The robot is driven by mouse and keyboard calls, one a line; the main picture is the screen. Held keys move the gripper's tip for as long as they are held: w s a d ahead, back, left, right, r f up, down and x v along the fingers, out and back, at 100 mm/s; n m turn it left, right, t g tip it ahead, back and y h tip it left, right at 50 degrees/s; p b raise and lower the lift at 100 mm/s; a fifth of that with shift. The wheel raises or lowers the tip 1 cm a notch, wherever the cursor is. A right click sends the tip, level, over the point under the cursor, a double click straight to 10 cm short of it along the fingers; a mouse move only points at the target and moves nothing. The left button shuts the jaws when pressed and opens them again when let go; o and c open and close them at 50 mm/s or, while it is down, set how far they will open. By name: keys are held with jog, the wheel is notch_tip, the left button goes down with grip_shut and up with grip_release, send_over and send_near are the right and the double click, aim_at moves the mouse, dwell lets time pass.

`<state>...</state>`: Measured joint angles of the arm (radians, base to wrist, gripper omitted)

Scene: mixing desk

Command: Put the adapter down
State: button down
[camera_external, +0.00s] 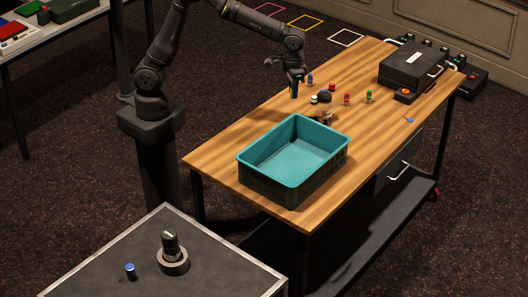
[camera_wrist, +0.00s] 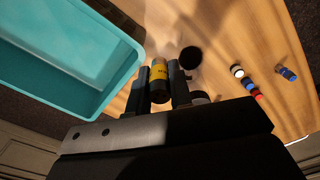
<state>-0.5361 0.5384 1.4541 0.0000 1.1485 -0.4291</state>
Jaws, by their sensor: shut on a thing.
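The adapter, a short cylinder with a yellow band and dark ends (camera_wrist: 158,74), is between the fingers of my gripper (camera_wrist: 160,88) in the wrist view. My gripper is shut on it. In the external view my gripper (camera_external: 294,88) points down over the far left part of the wooden table, behind the teal bin. The held adapter is too small to make out clearly there. I cannot tell the exact gap between it and the tabletop.
The open, empty teal bin (camera_external: 268,134) stands on the near part of the table. A black case (camera_external: 411,66) sits at the far end.

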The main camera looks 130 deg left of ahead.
jog(key=d+m, duration=0.9)
jog(key=d, duration=2.8)
jog(key=s+d+m, duration=0.9)
jog(key=s+d, duration=1.5)
jog(key=d, duration=0.1)
send_over(162, 227)
notch_tip(162, 227, down, 26)
jog(key=shift+f, duration=2)
